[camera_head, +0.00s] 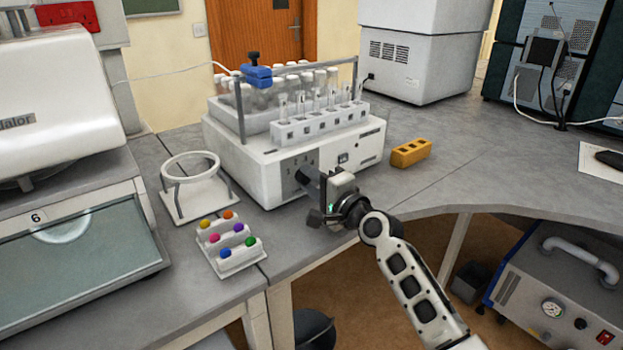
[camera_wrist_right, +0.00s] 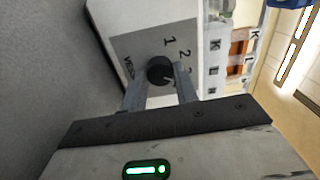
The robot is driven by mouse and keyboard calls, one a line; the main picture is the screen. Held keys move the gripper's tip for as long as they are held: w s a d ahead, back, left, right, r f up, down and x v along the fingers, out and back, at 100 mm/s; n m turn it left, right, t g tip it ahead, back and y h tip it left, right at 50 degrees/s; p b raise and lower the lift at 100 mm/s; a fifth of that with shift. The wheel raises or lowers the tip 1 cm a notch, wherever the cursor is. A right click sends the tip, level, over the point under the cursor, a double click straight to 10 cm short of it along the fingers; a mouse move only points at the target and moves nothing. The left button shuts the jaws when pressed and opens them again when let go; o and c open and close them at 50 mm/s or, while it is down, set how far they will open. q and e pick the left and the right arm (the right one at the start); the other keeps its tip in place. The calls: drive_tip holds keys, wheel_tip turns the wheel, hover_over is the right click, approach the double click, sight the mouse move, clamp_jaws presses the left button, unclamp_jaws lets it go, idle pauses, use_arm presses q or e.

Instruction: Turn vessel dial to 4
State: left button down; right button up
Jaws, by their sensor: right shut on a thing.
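The vessel dial (camera_wrist_right: 160,70) is a round black knob on a grey panel (camera_wrist_right: 125,48) with printed numbers, of which 1 and 2 read clearly in the right wrist view. My right gripper (camera_wrist_right: 160,98) is shut on the dial, one finger on each side. The dial's exact setting cannot be told. My left gripper is not in view.
A white ring stand (camera_head: 205,200) and a small rack of coloured caps (camera_head: 238,262) stand left of the machine. A yellow block (camera_head: 411,153) lies to its right. The bench's front edge is near my right arm.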

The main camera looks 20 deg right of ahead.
drive_tip(key=m+p, duration=0.1)
drive_tip(key=m, duration=0.2)
drive_tip(key=shift+m+p, duration=0.9)
drive_tip(key=shift+m, duration=0.7)
drive_tip(key=o, duration=1)
drive_tip(key=shift+c, duration=0.2)
drive_tip(key=v, duration=1.6)
drive_tip(key=shift+b, duration=0.35)
